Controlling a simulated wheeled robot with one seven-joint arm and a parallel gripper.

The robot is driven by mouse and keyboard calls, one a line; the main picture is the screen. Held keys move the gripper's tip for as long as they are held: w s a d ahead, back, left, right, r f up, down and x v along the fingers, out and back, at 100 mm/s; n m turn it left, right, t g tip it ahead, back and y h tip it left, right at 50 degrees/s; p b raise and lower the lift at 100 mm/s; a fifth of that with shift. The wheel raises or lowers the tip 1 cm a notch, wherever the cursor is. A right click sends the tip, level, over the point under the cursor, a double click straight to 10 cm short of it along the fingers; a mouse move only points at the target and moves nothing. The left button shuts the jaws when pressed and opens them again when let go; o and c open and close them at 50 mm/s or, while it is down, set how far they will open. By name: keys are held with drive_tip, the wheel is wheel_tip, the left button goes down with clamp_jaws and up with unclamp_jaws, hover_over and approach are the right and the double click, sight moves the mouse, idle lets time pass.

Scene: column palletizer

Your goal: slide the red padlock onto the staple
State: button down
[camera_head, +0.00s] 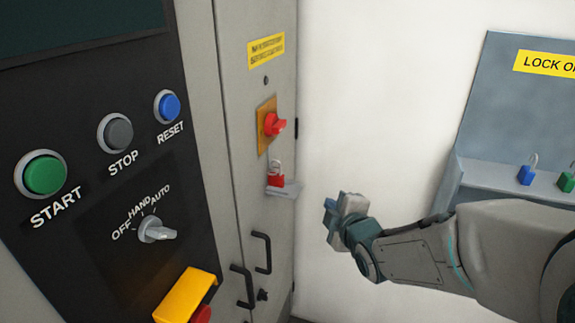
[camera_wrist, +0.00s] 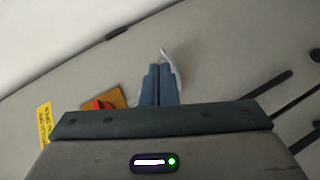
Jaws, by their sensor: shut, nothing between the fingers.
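The red padlock (camera_head: 276,181) is at the small grey ledge (camera_head: 285,189) on the cabinet's side, below the red rotary switch (camera_head: 274,124) on its yellow plate. Its pale shackle points up; whether it is around the staple is too small to tell. My gripper (camera_head: 330,211) is in front of the white wall, to the right of the padlock and apart from it, with nothing in it. In the wrist view the fingers of my gripper (camera_wrist: 160,84) are together. A pale grey piece (camera_wrist: 168,58) shows just beyond their tips; the padlock's red body is not visible there.
Two door handles (camera_head: 262,252) stick out below the ledge. The control panel (camera_head: 100,200) with buttons is at the left. At the right, a lockout board (camera_head: 490,110) has a shelf with a blue padlock (camera_head: 525,175) and a green padlock (camera_head: 566,181). White wall lies between.

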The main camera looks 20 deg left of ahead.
sight(279, 169)
drive_tip(key=s+a+r+n+y, duration=0.1)
drive_tip(key=a+r+n+y, duration=0.2)
drive_tip(key=a+n+y, duration=0.4)
drive_tip(key=shift+m+h, duration=0.4)
drive_tip(key=shift+h, duration=0.5)
drive_tip(key=p+x, duration=0.2)
drive_tip(key=x, duration=0.3)
drive_tip(key=p+x, duration=0.2)
drive_tip(key=x, duration=0.3)
drive_tip(key=shift+a, duration=0.35)
drive_tip(key=shift+f, duration=0.1)
drive_tip(key=b, duration=0.1)
drive_tip(key=d+b, duration=0.1)
drive_tip(key=shift+w+f+b, duration=0.15)
drive_tip(key=shift+w+b, duration=0.05)
drive_tip(key=shift+b, duration=0.1)
drive_tip(key=shift+d+b, duration=0.3)
drive_tip(key=shift+b, duration=0.1)
drive_tip(key=shift+w, duration=0.1)
